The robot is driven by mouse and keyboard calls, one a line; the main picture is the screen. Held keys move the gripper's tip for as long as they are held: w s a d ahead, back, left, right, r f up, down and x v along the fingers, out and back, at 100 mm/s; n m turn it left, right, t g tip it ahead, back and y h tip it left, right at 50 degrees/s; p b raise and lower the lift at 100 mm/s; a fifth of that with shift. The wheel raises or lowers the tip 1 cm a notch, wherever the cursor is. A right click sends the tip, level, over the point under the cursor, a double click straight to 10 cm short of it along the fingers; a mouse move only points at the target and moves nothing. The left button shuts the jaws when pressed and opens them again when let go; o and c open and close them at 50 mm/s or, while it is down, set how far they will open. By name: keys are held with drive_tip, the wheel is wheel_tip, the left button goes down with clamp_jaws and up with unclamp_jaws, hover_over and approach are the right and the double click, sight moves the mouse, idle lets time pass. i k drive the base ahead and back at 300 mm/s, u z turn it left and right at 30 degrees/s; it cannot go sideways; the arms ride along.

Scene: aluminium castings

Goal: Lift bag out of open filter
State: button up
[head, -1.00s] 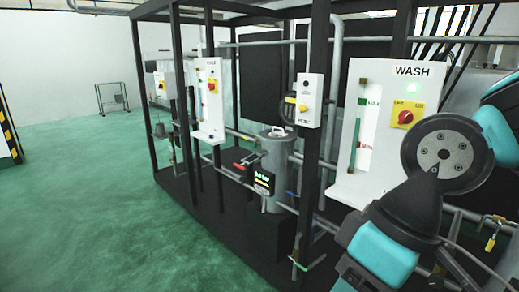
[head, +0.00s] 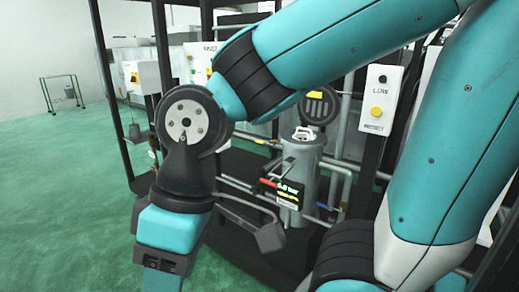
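The filter is a grey upright cylinder (head: 301,178) right of centre, partly behind my arm. Its top shows a pale loop-shaped piece (head: 303,135) at the mouth; I cannot tell whether this is the bag's rim or handle. A dark round slotted disc (head: 318,105) stands up behind the mouth, perhaps the open lid. The inside of the filter and most of any bag are hidden. My arm reaches across the view, and its wrist hangs at lower left, left of the filter and apart from it. My gripper's fingertips are not visible; the wrist runs out of the bottom edge.
A small display (head: 289,194) and a red-handled valve (head: 270,183) sit at the filter's front left. Dark frame posts and pipes surround the filter. Green floor (head: 60,200) at left is clear.

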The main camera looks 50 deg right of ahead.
sight(303, 136)
drive_tip(key=z, duration=0.35)
drive_tip(key=i, duration=1.4)
drive_tip(key=z, duration=0.95)
drive_tip(key=i, duration=0.6)
drive_tip(key=z, duration=0.4)
